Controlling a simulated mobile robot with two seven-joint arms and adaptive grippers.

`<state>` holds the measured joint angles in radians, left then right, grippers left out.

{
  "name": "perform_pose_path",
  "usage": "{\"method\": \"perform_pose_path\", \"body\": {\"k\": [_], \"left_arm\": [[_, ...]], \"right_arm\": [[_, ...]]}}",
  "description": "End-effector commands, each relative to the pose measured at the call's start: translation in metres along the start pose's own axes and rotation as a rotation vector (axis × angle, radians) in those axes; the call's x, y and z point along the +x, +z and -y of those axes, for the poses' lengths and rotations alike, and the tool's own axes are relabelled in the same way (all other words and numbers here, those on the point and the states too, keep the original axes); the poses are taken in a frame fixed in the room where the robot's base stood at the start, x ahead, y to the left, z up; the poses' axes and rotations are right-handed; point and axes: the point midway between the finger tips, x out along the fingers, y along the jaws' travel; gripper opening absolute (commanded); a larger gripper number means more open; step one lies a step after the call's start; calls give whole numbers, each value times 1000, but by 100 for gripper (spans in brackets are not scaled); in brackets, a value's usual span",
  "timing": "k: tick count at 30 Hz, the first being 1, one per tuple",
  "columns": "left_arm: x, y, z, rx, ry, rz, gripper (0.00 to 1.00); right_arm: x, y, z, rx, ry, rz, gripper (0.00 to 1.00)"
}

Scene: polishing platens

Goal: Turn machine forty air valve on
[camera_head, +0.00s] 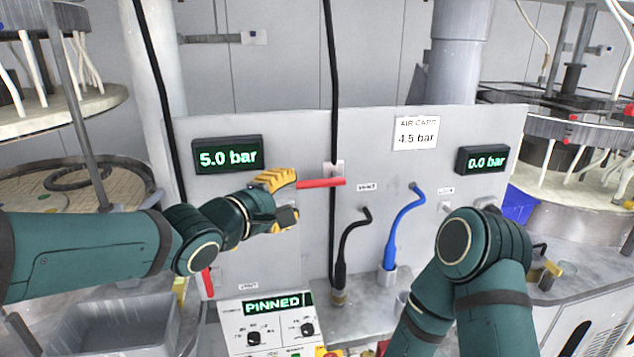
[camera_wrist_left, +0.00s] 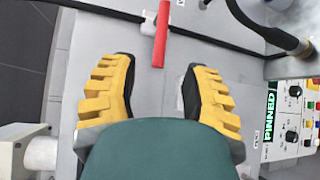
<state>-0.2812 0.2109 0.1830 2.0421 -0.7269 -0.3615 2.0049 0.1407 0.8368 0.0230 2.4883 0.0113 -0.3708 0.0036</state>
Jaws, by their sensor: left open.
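A red lever (camera_head: 320,183) lies level across the black vertical hose on the grey panel, at a pale valve body (camera_head: 334,168). In the left wrist view the red lever (camera_wrist_left: 161,35) points down toward the gap between my fingers. My left gripper (camera_head: 294,197) is open and empty at the lever's left end in the head view. Its yellow fingers (camera_wrist_left: 158,85) stand to either side, and no contact with the lever shows. A second red lever (camera_head: 207,283) hangs upright lower left, partly hidden by my arm. My right gripper is not visible; only my right arm shows.
Displays read 5.0 bar (camera_head: 228,156) and 0.0 bar (camera_head: 482,160); a card (camera_head: 416,133) reads 4.5 bar. A control box (camera_head: 268,330) shows PINNED. A black hose (camera_head: 345,250) and a blue hose (camera_head: 403,225) stand right of the lever.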

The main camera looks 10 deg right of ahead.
Motion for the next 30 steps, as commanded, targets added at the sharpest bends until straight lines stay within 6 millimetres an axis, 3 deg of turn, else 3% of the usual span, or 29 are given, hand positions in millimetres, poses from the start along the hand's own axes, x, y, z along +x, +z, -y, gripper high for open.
{"method": "perform_pose_path", "body": {"k": [9,15,21,30], "left_arm": [[65,0,1,0,-2,1,47],[93,-1,1,1,-2,-1,47],[105,-1,1,1,-1,-1,47],[106,-1,0,0,-1,-2,47]], "right_arm": [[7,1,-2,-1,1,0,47],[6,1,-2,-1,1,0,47],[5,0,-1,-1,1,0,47],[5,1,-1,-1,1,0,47]]}}
